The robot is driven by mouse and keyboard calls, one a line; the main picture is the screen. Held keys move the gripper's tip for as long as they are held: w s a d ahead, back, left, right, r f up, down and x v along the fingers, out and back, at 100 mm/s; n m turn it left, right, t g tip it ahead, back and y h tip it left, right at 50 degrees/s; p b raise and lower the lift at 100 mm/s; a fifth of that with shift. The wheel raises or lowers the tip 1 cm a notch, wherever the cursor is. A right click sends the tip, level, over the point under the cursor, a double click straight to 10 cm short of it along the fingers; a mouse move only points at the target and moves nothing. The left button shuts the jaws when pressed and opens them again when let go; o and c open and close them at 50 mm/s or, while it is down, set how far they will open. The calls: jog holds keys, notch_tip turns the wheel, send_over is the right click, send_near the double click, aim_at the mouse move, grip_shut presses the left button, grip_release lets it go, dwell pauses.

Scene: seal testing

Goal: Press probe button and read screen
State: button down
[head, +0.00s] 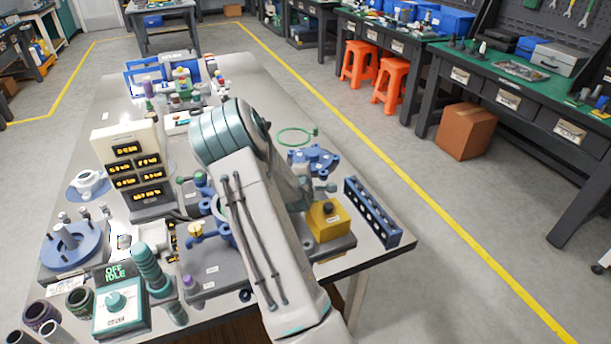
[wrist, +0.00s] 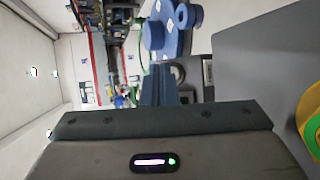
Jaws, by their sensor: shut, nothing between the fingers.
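My gripper (wrist: 165,88) is shut and empty in the wrist view, its narrow fingers pointing away from the camera. In the head view my arm hides most of it. A yellow box with a dark button-like top (head: 328,217) stands on a dark base, just right of my arm. I cannot tell whether it is the probe button. A pale panel with several lit amber displays (head: 137,165) stands upright left of my arm.
A blue rack with holes (head: 372,212) stands at the table's right edge. Blue round parts (head: 313,158) lie behind my arm, and blue shapes (wrist: 165,30) show ahead in the wrist view.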

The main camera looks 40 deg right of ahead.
jog(key=shift+w+f+b, duration=0.2)
jog(key=shift+f+b, duration=0.1)
jog(key=shift+b, duration=0.1)
dwell(0.4)
jog(key=shift+r, duration=0.1)
dwell(0.3)
jog(key=shift+s+a+r, duration=0.1)
jog(key=shift+s+r, duration=0.4)
jog(key=shift+s+a+r+p, duration=0.15)
jog(key=shift+s+r+p, duration=0.45)
jog(key=shift+r, duration=0.15)
jog(key=shift+s+a+r+p, duration=0.15)
jog(key=shift+s+r+p, duration=0.3)
jog(key=shift+s+r, duration=0.25)
jog(key=shift+s+a+r, duration=0.1)
jog(key=shift+s+r, duration=0.2)
jog(key=shift+r, duration=0.1)
